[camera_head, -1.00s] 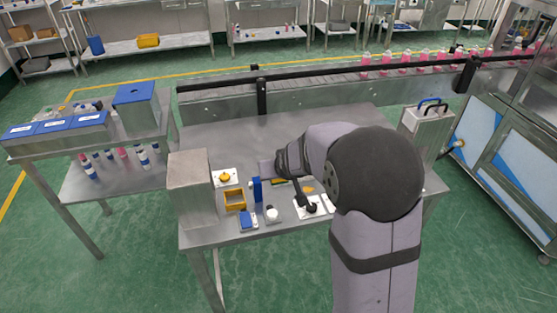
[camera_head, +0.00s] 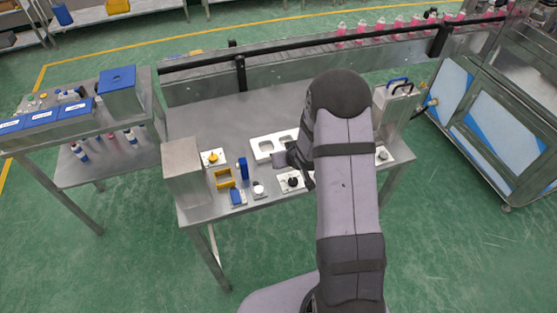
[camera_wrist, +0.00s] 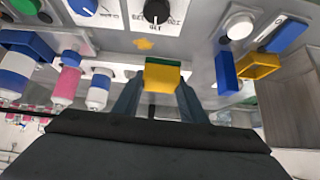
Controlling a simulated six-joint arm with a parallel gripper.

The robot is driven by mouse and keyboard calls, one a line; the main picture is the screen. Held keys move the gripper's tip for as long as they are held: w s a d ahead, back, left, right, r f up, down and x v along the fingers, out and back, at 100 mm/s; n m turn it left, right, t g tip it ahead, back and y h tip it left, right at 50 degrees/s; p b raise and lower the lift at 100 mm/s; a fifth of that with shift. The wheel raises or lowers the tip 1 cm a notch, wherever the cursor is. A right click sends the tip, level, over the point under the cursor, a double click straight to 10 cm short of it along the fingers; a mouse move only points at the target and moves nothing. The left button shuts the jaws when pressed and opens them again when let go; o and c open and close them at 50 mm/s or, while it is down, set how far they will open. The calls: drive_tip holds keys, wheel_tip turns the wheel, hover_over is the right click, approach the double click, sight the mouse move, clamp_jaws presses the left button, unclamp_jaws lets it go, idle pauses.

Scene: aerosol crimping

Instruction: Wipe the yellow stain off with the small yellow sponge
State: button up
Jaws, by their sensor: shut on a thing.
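My gripper (camera_wrist: 160,88) is shut on the small yellow sponge (camera_wrist: 162,76), which has a green layer along one edge. The sponge sits between the two fingertips in the wrist view. The yellow stain (camera_wrist: 143,43) is a small patch on the grey metal table (camera_wrist: 195,50), just beyond the sponge and near the dial panel. The sponge and the stain look close but apart in the wrist view; the height gap is hard to tell. In the head view my arm hides the sponge and the stain.
A black dial panel (camera_wrist: 156,12) stands near the stain. A yellow bin (camera_head: 225,178), a blue block (camera_head: 242,168) and a yellow button plate (camera_head: 213,158) are to the left. The table's back left is clear.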

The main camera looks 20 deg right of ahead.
drive_tip(key=w, duration=0.2)
drive_tip(key=w+d+r, duration=0.1)
drive_tip(key=shift+w, duration=0.4)
drive_tip(key=shift+f, duration=0.1)
wheel_tip(320, 180, down, 6)
drive_tip(key=b, duration=0.6)
drive_tip(key=shift+f+b, duration=0.8)
drive_tip(key=shift+f, duration=0.1)
idle(0.7)
drive_tip(key=shift+d, duration=0.1)
drive_tip(key=d+p, duration=0.2)
drive_tip(key=shift+d+r+p, duration=0.25)
drive_tip(key=shift+p, duration=0.1)
drive_tip(key=shift+d+f, duration=0.1)
drive_tip(key=shift+d, duration=0.15)
